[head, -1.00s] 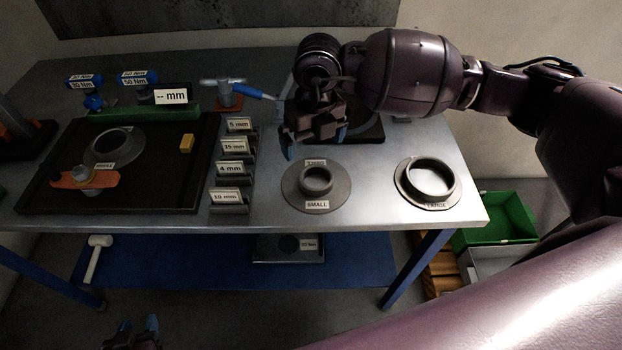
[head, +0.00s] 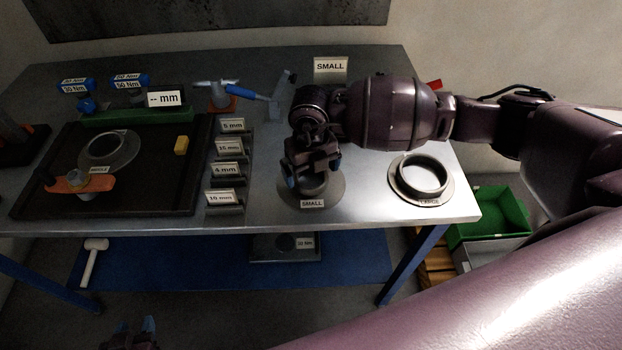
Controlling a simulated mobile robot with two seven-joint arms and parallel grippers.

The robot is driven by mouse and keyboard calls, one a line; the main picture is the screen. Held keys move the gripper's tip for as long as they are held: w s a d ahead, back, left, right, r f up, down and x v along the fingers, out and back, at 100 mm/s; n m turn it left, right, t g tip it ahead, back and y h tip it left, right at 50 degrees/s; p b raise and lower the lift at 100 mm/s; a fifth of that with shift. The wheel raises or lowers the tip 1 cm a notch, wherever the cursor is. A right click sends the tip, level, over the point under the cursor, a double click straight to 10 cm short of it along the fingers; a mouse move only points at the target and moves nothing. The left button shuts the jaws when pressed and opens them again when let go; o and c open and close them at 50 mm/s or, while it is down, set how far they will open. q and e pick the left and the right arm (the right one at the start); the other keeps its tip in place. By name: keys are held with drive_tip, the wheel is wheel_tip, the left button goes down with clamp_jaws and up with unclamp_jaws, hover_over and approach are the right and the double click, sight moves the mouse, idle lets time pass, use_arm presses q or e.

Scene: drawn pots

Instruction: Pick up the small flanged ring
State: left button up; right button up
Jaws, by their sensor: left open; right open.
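The small flanged ring (head: 328,198) lies on the bench's front part, a grey flange with a raised collar and a "SMALL" label at its front. My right gripper (head: 314,184) is open over its collar, with blue fingertips on either side. The gripper hides much of the collar and the flange's back, and I cannot tell whether the fingers touch it. My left gripper (head: 135,328) is open and empty at the bottom edge, below bench height.
The large ring (head: 399,188) lies to the right, near the bench edge. Several labelled spacer holders (head: 228,173) stand close on the left. A dark tray (head: 150,195) holds the middle ring (head: 91,151). A "SMALL" sign (head: 330,68) stands at the back.

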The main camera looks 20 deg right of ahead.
drive_tip(key=shift+f, duration=0.9)
drive_tip(key=shift+r, duration=0.1)
drive_tip(key=c, duration=1.4)
